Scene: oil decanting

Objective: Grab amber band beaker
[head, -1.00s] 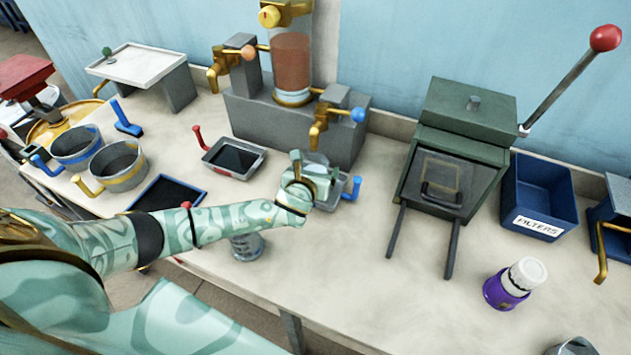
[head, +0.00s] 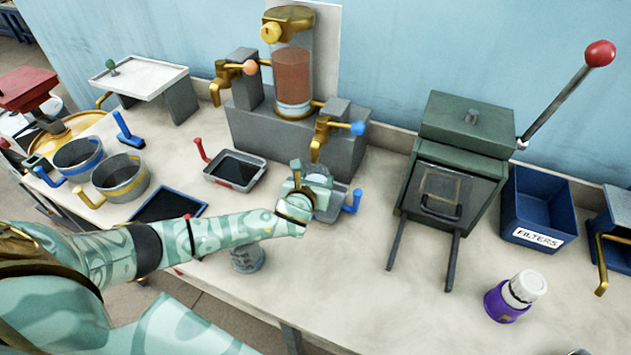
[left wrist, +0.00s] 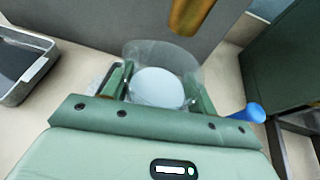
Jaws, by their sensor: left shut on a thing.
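My left gripper (head: 318,182) is shut on a clear glass beaker (head: 317,170) in the head view, at the front of the dispenser, over a shallow tray. In the left wrist view the beaker (left wrist: 163,68) stands between my two fingers (left wrist: 160,98), with its round pale bottom showing through the glass. A brass spout (left wrist: 190,14) hangs just above its rim. No amber band can be made out on the part that shows. My gripper hides much of the beaker in the head view. My right gripper is not in view.
The dispenser (head: 291,80) with brass taps stands behind the beaker. A tray with a blue handle (head: 352,203) lies below my gripper. A glass (head: 247,258) stands near the front edge, partly behind my arm. A green press (head: 463,125) and a purple-based cup (head: 507,303) are right.

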